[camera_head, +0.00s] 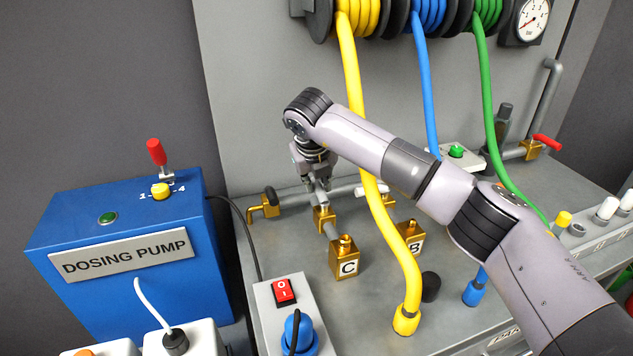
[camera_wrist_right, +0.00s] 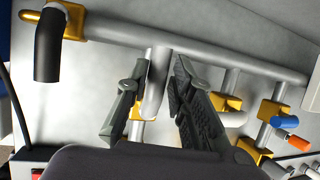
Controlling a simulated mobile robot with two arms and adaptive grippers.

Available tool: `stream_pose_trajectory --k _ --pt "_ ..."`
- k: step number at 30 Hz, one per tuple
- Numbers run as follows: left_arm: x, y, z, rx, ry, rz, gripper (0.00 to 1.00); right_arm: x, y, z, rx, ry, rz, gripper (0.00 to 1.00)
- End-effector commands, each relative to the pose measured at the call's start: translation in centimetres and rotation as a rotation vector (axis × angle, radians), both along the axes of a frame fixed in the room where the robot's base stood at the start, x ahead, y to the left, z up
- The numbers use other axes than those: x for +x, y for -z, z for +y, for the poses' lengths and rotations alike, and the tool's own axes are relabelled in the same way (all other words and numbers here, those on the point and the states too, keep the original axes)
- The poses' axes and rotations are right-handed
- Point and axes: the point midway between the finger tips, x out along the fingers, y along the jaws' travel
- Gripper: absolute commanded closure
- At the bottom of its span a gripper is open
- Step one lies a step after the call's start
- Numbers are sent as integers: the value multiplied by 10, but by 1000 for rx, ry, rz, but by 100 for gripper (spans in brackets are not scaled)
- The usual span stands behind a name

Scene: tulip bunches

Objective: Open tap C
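The brass block labelled C (camera_head: 345,262) stands on the metal bench. A grey pipe joins it to a brass valve body (camera_head: 323,217) behind it, just below my right gripper (camera_head: 318,182). In the right wrist view, my right gripper (camera_wrist_right: 160,98) is open, its two fingers on either side of a grey rounded lever (camera_wrist_right: 157,88). A gap shows beside the lever, and I cannot tell whether either finger touches it. The brass valve body (camera_wrist_right: 139,128) shows partly behind the fingers. My left gripper is not in view.
Block B (camera_head: 411,240) and the yellow hose (camera_head: 385,220) stand close on the right. A brass fitting with a black handle (camera_head: 270,197) is on the left. A switch box (camera_head: 283,292) and the blue dosing pump (camera_head: 140,255) are nearby. A grey pipe (camera_wrist_right: 215,52) runs behind the fingers.

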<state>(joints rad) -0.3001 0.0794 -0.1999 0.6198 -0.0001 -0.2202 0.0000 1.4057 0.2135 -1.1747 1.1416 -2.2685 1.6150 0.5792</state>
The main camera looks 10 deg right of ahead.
Motion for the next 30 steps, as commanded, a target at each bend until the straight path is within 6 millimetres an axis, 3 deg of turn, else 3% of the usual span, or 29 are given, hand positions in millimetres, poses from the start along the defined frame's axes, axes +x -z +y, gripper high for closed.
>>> stream_pose_trajectory --k 6,17,30 --pt "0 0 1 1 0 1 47 0 1 0 0 -2 2 62" --pt "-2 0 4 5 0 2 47 -2 -3 1 0 -4 1 62" --pt "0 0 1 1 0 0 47 -35 -79 10 -1 -4 -1 62"
